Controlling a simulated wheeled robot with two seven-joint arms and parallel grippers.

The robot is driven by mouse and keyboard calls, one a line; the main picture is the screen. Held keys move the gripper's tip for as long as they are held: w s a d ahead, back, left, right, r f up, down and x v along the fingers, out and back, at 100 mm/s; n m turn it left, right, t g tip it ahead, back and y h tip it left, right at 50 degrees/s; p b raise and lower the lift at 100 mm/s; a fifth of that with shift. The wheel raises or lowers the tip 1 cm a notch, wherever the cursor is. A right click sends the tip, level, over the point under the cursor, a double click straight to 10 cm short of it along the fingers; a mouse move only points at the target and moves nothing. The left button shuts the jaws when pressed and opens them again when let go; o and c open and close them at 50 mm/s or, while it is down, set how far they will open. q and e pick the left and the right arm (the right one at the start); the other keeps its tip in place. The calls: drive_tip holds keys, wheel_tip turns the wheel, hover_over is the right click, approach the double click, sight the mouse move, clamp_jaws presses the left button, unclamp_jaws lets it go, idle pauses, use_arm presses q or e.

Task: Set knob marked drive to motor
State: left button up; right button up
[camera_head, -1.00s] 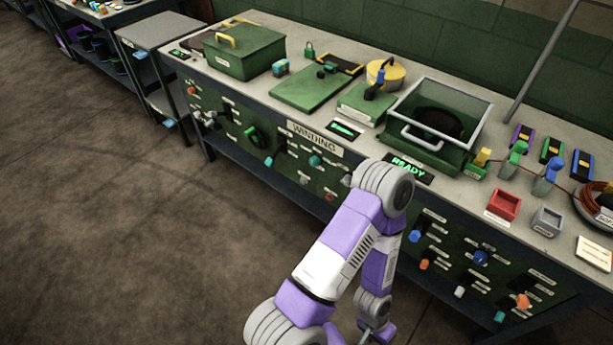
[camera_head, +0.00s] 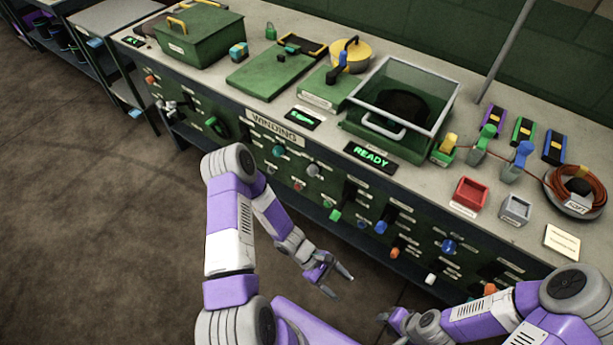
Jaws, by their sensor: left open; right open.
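The front panel (camera_head: 350,190) below the bench carries several small knobs with labels too small to read, so I cannot tell which is marked drive. They include a teal knob (camera_head: 279,151), a grey knob (camera_head: 313,170), a green knob (camera_head: 335,215), a blue knob (camera_head: 449,246), an orange knob (camera_head: 394,252) and a white knob (camera_head: 430,279). My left gripper (camera_head: 342,285) is open and empty, low in front of the panel and apart from it. My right gripper (camera_head: 383,319) is open at the bottom, to the right of the left one; its fingers show only partly.
A WINDING sign (camera_head: 275,127) sits on the bench's front edge, and a READY display (camera_head: 370,156) lies on top. A clear-walled box (camera_head: 408,90), a red bin (camera_head: 470,194) and a grey bin (camera_head: 516,209) stand on the bench. The floor at left is clear.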

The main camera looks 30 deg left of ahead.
use_arm(q)
drive_tip(key=w+a+r+n+t+h, duration=0.1)
drive_tip(key=w+a+n+t, duration=0.1)
drive_tip(key=w+n+t, duration=0.25)
drive_tip(key=w+a+r+n+t, duration=0.1)
drive_tip(key=w+a+n+t, duration=0.2)
drive_tip(key=w, duration=0.3)
drive_tip(key=n+t+y, duration=1)
drive_tip(key=n+t, duration=0.1)
approach(310, 173)
drive_tip(key=w, duration=0.1)
drive_tip(key=shift+n+y, duration=0.25)
drive_tip(key=shift+y, duration=0.15)
drive_tip(key=w, duration=0.2)
drive_tip(key=w+b, duration=0.1)
drive_tip(key=w, duration=0.2)
drive_tip(key=w+d+b, duration=0.1)
drive_tip(key=w, duration=0.1)
drive_tip(key=shift+w+r, duration=0.1)
drive_tip(key=shift+w, duration=0.05)
drive_tip(key=c, duration=1.1)
drive_tip(key=shift+o, duration=0.2)
